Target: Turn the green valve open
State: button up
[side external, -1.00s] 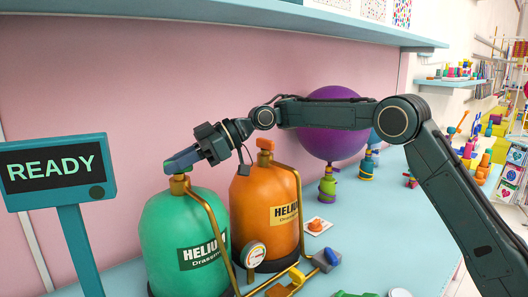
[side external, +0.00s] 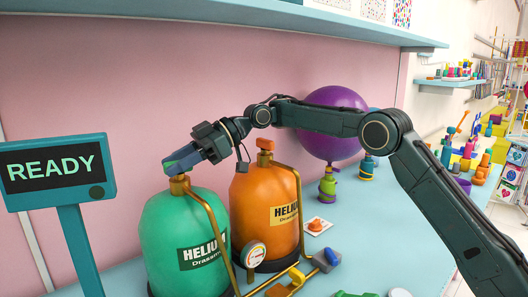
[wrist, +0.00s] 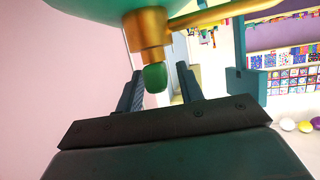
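The green helium tank (side external: 170,235) stands at the left of the table, with a brass neck (side external: 179,185) on top. In the wrist view its neck (wrist: 147,37) ends in a green valve knob (wrist: 155,77), seen upside down. My gripper (side external: 180,160) is at the top of this tank. In the wrist view the fingers of my gripper (wrist: 159,88) stand on either side of the knob, with visible gaps, so it looks open around the knob. In the side view the fingers mostly hide the knob.
An orange helium tank (side external: 259,208) with an orange knob (side external: 265,145) stands close to the right. Brass pipes and a gauge (side external: 254,253) are in front. A purple balloon (side external: 333,118) is behind my arm. A READY screen (side external: 57,170) stands at left; a shelf (side external: 220,14) hangs above.

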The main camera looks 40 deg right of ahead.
dwell(0.3)
jog(key=v, duration=0.7)
jog(key=shift+d, duration=0.2)
jog(key=shift+s, duration=0.1)
